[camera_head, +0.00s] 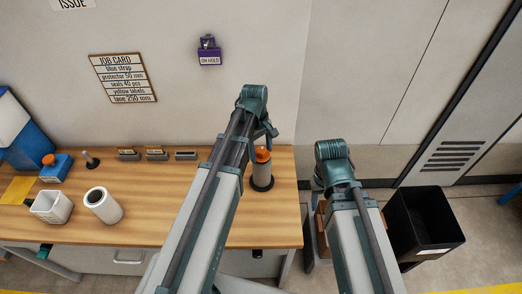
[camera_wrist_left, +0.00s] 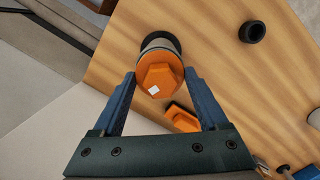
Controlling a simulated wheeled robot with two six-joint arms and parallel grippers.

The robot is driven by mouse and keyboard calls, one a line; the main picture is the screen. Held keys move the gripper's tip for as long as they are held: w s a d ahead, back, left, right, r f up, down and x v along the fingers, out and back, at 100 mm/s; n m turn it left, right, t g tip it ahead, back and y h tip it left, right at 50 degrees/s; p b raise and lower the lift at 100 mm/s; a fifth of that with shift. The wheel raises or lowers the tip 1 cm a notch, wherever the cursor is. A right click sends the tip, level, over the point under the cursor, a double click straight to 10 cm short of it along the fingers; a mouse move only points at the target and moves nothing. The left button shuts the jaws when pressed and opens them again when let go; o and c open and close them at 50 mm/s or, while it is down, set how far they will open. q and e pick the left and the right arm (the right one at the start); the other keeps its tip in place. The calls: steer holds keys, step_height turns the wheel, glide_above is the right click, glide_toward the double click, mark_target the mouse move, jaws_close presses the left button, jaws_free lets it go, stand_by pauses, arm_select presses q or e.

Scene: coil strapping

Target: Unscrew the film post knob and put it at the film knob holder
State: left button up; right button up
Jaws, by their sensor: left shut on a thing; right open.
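The film post knob (camera_wrist_left: 158,76) is orange and six-sided, with a small white square on its top. It sits on top of the film post (camera_wrist_left: 163,42), which has a dark base. In the head view the orange knob (camera_head: 263,155) shows just right of my left arm, above the post near the table's right end. My left gripper (camera_wrist_left: 159,76) is shut on the knob, one blue finger on each side.
A dark ring (camera_wrist_left: 253,31) shows in the wrist view. A black bin (camera_head: 425,225) stands at right.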

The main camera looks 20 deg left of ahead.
arm_select(q)
jaws_close()
steer(key=n, duration=0.6)
steer(key=shift+s+t, duration=0.15)
steer(key=shift+t, duration=0.15)
steer(key=shift+n, duration=1)
steer(key=n, duration=0.3)
steer(key=shift+n+t, duration=0.3)
steer(key=shift+r+p, duration=0.5)
